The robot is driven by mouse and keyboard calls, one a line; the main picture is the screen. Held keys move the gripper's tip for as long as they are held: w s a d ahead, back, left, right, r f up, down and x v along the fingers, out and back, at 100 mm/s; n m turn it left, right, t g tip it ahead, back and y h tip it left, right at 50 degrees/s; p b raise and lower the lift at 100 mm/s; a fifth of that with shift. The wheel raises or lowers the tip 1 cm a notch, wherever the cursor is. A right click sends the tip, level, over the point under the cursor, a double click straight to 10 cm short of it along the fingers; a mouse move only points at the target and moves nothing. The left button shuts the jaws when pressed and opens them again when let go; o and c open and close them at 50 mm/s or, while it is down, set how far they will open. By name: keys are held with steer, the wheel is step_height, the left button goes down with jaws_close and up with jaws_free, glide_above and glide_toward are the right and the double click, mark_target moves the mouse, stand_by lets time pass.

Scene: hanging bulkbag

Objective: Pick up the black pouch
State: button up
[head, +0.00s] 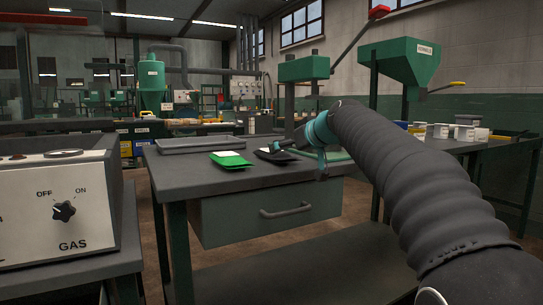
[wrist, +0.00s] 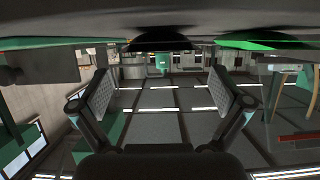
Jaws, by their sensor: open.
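The black pouch (head: 270,155) lies on the dark workbench (head: 190,180), right of a green pouch (head: 231,160). My gripper (head: 288,147) is low over the bench at the black pouch's right side, partly overlapping it in the head view, so its fingers are hard to make out there. The wrist view is upside down. It shows my gripper (wrist: 160,82) open, with nothing between the two finger pads. The black pouch (wrist: 160,42) shows as a dark shape at the top, beyond the fingertips and roughly centred between them. Whether they touch cannot be told.
The green pouch (wrist: 252,43) is close beside the black one. A flat grey tray (head: 200,144) lies at the bench's back left. A green press (head: 304,68) with a red-knobbed lever stands behind. A gas control box (head: 60,205) is at the left. The bench's front left is clear.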

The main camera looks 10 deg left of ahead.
mark_target(280, 154)
steer(key=shift+x, duration=3.3)
steer(key=shift+s+f, duration=0.1)
steer(key=c, duration=1.2)
